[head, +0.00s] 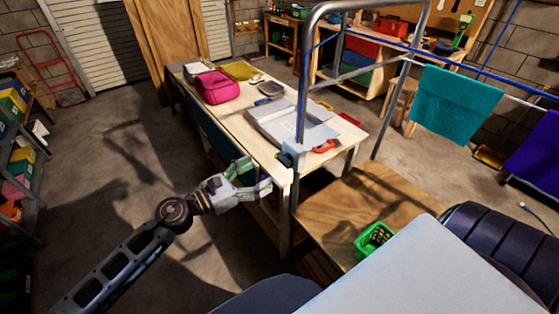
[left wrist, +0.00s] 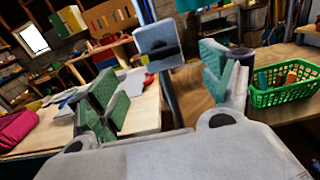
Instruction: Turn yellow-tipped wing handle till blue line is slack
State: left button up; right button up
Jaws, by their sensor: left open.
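My left gripper (head: 256,176) is open and empty, just left of the metal frame's near post. A pale block (head: 292,155) is mounted on that post. In the left wrist view the block (left wrist: 158,40) shows as a grey plate with a dark band, beyond and between the open fingers, apart from them. A small yellow spot shows below its left side; I cannot tell whether it is the wing handle's tip. The handle's shape is not clear. The blue line (head: 400,47) runs nearly straight from the frame towards the right. My right gripper is not in view.
A long workbench (head: 235,120) holds a pink bag (head: 213,87) and a grey tray (head: 290,125). A green basket (head: 374,240) sits on a low wooden table (head: 345,205) right of the post. A teal towel (head: 457,105) hangs at right. Floor left of the bench is clear.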

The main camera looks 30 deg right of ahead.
aim_at(280, 162)
pick_arm(q)
jog(key=shift+w+d+r+p, duration=0.15)
jog(key=shift+d+p, duration=0.2)
jog(key=shift+d, duration=1.55)
jog(key=shift+w+d+p, duration=0.2)
jog(key=shift+d+p, duration=0.2)
jog(key=shift+d, duration=1.75)
jog(key=shift+c, duration=0.2)
jog(key=c, duration=1)
